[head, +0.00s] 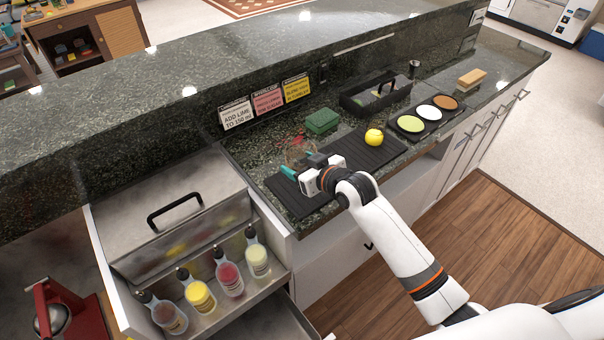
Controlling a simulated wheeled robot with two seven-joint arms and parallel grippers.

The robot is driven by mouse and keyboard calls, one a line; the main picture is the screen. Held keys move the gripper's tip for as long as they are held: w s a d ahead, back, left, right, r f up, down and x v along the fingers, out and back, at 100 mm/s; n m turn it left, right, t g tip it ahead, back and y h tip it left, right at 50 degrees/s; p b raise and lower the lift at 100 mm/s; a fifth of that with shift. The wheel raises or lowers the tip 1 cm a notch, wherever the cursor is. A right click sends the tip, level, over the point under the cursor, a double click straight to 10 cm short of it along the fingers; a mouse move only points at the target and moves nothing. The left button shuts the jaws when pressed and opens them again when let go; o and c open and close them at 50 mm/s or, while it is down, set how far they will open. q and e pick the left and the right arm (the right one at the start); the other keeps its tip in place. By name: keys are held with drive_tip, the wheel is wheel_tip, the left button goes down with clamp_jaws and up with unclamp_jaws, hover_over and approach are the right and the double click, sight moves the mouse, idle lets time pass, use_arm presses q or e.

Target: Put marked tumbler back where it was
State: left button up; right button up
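My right arm comes in from the lower right. Its gripper (296,175) is low over the left part of the black bar mat (370,157). A small teal piece (288,173) shows at the gripper's tip; I cannot tell whether it is part of the gripper or something held. Faint reddish lines (298,142) show just behind the gripper, and I cannot tell whether they belong to a clear tumbler. I cannot make out a marked tumbler for certain. The fingers are too small and covered to read. My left gripper is not in view.
A yellow lemon (374,138) is on the mat. Behind are a green sponge (321,121), a black caddy (352,103) and three recipe cards (268,101). A three-dish rimmer tray (401,128) is right. Squeeze bottles (230,279) stand in the steel well at left.

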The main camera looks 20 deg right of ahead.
drive_tip(key=shift+w+f, duration=0.1)
drive_tip(key=shift+f, duration=2.1)
drive_tip(key=shift+f, duration=0.2)
drive_tip(key=o, duration=1.2)
drive_tip(key=shift+r, duration=0.1)
drive_tip(key=shift+d+r, duration=0.1)
drive_tip(key=v, duration=1.2)
drive_tip(key=shift+b, duration=0.4)
